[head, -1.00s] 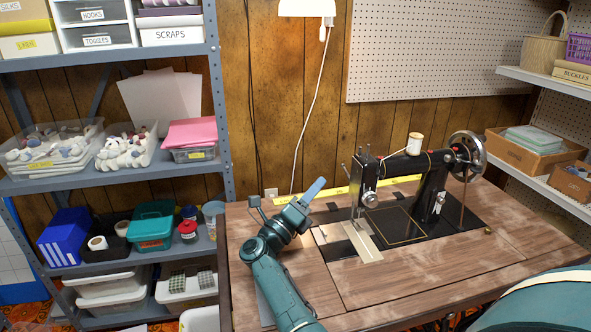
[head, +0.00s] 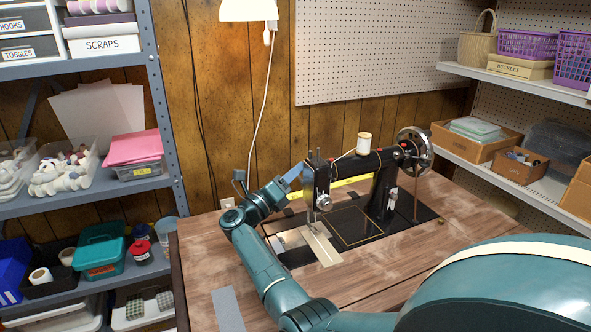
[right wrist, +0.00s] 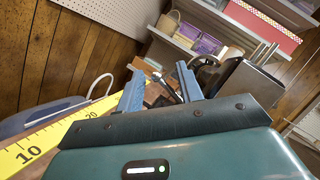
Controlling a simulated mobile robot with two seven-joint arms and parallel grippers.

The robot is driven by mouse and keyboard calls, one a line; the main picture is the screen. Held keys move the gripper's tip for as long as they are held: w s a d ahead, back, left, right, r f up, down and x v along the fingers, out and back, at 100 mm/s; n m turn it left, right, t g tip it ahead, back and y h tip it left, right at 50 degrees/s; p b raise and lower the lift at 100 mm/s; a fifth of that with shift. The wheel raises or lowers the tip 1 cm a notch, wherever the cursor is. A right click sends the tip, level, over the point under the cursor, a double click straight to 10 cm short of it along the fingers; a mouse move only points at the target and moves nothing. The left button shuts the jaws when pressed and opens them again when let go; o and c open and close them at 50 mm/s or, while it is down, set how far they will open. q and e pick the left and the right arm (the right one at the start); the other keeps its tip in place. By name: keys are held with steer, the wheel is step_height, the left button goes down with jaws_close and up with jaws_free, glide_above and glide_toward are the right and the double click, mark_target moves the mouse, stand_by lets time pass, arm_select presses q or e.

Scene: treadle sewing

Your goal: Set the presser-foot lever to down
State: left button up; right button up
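The black sewing machine (head: 385,187) stands on the wooden table, with its upright head (head: 321,187) at the left end. I cannot make out the presser-foot lever; the back of the head is out of sight. My right gripper (head: 298,172) is just left of the upper part of the head, its blue fingers pointing at it; whether they touch cannot be told. In the right wrist view its two fingers (right wrist: 158,92) stand apart, with small dark and metal parts beyond the gap. The dark machine body (right wrist: 246,90) shows right of them. My left gripper is not in view.
A yellow measuring tape (head: 352,181) runs along the table's back edge behind the machine, also in the right wrist view (right wrist: 60,140). A white thread spool (head: 364,143) stands on top of the machine. A lamp (head: 248,10) hangs above.

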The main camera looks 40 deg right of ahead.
steer(key=shift+w+d+r, duration=0.1)
steer(key=shift+d+r, duration=0.1)
steer(key=shift+d, duration=0.5)
steer(key=shift+c, duration=0.5)
jaws_close()
